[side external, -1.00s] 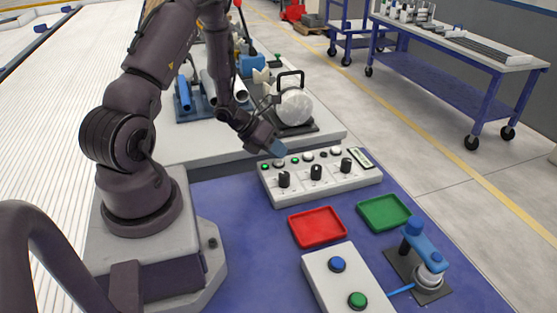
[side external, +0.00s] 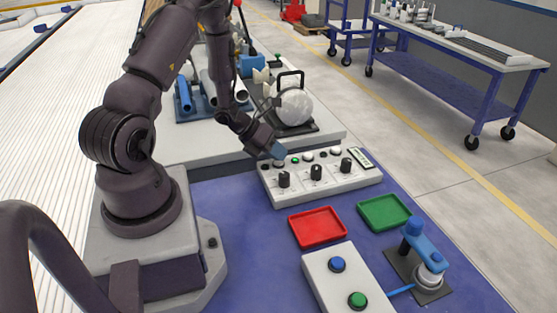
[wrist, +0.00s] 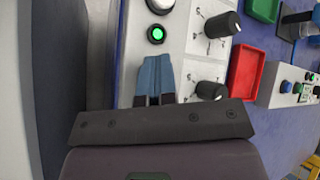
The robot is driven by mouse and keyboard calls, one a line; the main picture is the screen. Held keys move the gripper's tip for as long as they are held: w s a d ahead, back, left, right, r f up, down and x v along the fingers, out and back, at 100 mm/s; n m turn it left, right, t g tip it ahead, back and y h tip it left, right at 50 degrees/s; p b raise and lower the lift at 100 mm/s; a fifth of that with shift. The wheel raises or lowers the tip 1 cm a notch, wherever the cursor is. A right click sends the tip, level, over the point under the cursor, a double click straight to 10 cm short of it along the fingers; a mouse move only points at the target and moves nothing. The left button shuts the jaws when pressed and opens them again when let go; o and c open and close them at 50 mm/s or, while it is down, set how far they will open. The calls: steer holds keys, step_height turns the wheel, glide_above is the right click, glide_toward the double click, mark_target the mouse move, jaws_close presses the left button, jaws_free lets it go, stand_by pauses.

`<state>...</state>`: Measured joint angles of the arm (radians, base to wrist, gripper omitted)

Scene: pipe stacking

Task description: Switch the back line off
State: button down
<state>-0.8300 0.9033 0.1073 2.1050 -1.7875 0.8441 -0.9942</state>
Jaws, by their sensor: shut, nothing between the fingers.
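A white control panel (side external: 322,182) carries a row of lamps and push buttons along its far edge and three black knobs in front. My gripper (side external: 279,152) is shut and empty, its blue fingertips at the button (side external: 278,164) at the panel's left end. I cannot tell whether they touch it. The leftmost lamp (side external: 265,167) is dark; the middle lamp (side external: 295,160) is lit green. In the wrist view, the shut fingers (wrist: 155,62) point at the panel and hide what lies beneath them. A lit green lamp (wrist: 155,34) and a white button (wrist: 160,5) show beyond them.
A red tray (side external: 318,227) and a green tray (side external: 384,212) lie in front of the panel. A box with blue and green buttons (side external: 345,280) and a blue-handled fixture (side external: 424,245) stand nearer. A round clear-domed device (side external: 294,106) stands behind the panel.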

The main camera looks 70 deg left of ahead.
steer(key=shift+s+r, duration=0.1)
steer(key=shift+r, duration=3.25)
